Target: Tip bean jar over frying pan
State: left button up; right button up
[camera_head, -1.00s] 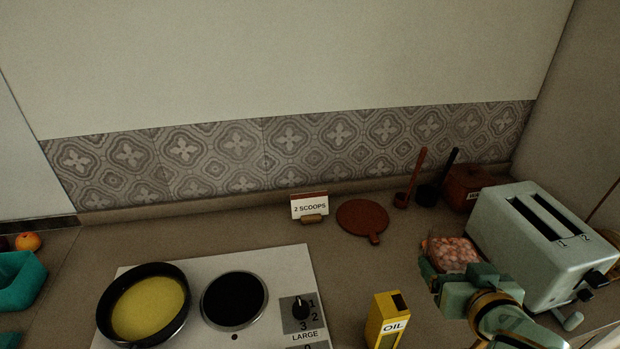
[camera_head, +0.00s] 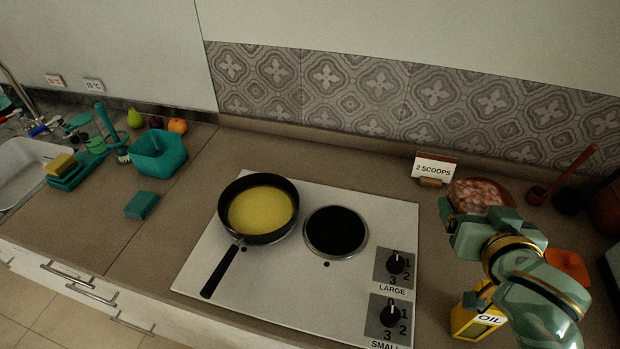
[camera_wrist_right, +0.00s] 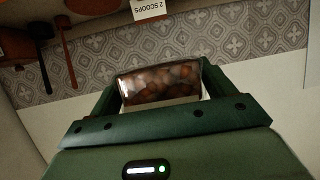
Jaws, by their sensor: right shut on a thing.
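The bean jar (camera_head: 478,192) is a clear container full of pinkish-brown beans. My right gripper (camera_head: 452,210) is shut on it, right of the hob and above the counter. In the right wrist view the jar (camera_wrist_right: 160,82) sits between the fingers of my right gripper (camera_wrist_right: 160,98). The frying pan (camera_head: 258,238) stands on the left burner of the white hob, with something yellow covering its inside and its black handle towards the front. The jar is well to the right of the pan. My left gripper is in neither view.
A yellow oil carton (camera_head: 476,318) stands below my right arm. A "2 scoops" card (camera_head: 435,168) stands behind the hob. The right burner (camera_head: 336,231) is empty. A teal tub (camera_head: 159,155) and a teal block (camera_head: 141,205) lie left of the pan.

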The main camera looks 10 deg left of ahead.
aim_at(262, 207)
jog(key=j+u, duration=0.45)
jog(key=i+j+u, duration=0.1)
jog(key=j+u, duration=0.3)
jog(key=i+j, duration=0.1)
jog(key=j, duration=0.35)
